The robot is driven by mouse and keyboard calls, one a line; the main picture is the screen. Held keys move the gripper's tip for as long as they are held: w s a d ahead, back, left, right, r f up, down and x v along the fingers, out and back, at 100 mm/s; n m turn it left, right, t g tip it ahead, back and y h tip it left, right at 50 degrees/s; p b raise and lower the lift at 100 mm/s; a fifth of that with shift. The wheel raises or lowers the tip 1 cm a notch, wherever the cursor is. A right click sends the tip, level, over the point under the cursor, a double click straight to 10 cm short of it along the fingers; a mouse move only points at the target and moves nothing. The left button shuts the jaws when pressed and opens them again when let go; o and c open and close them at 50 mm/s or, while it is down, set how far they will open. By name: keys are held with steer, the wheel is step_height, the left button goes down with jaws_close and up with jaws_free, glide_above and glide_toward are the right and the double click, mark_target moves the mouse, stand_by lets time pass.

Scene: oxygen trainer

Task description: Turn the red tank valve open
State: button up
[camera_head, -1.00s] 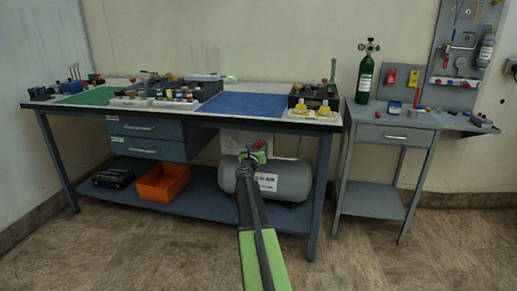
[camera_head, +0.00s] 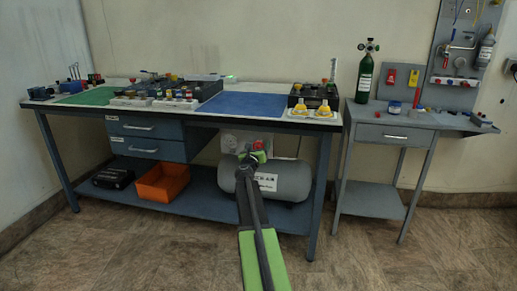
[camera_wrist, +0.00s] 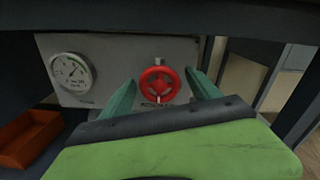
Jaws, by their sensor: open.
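The red tank valve (camera_wrist: 159,86) is a round red handwheel with spokes on a grey panel (camera_wrist: 105,60) in the wrist view, under the dark bench top. My gripper (camera_wrist: 161,85) is open, with one green finger at the left of the wheel and the other at the right. I cannot tell whether the fingers touch it. The lower edge of the wheel is close above my gripper's palm. In the head view, my gripper (camera_head: 256,155) is under the workbench in front of the grey tank (camera_head: 292,182), and my arm hides part of that tank.
A round gauge (camera_wrist: 71,72) is left of the valve. The bench top (camera_head: 263,122) overhangs my gripper, and a bench leg (camera_head: 320,190) stands at the right. An orange bin (camera_head: 163,183) is on the lower shelf. Open floor lies in front.

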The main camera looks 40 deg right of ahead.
steer(key=v, duration=1.7)
steer(key=shift+a, duration=0.2)
steer(key=w+a+f+m+y, duration=0.1)
steer(key=w+a, duration=0.2)
steer(key=a, duration=0.4)
steer(key=w+a+f+t+y, duration=0.1)
steer(key=w+a+f+y, duration=0.15)
steer(key=a, duration=0.45)
steer(key=w+a+m, duration=0.1)
steer(key=w+a, duration=0.2)
steer(key=a, duration=0.4)
steer(key=s+a+f+m+g+y+p, duration=0.1)
steer(key=s+a+f+m+g+y, duration=0.15)
steer(key=a+f+m, duration=0.4)
steer(key=s+a+f+m+g+y, duration=0.2)
steer(key=a+f+m+y, duration=0.1)
steer(key=a+f+m, duration=0.3)
steer(key=s+a+f+m+g+y, duration=0.3)
steer(key=s+a+m, duration=0.3)
steer(key=a, duration=0.2)
steer(key=s+a+f+m+g+y, duration=0.3)
steer(key=s+a+f+m, duration=0.1)
steer(key=s+a+m, duration=0.25)
step_height(320, 180, up, 38)
steer(key=p, duration=3.8)
steer(key=shift+a+m, duration=0.25)
steer(key=shift+m, duration=0.05)
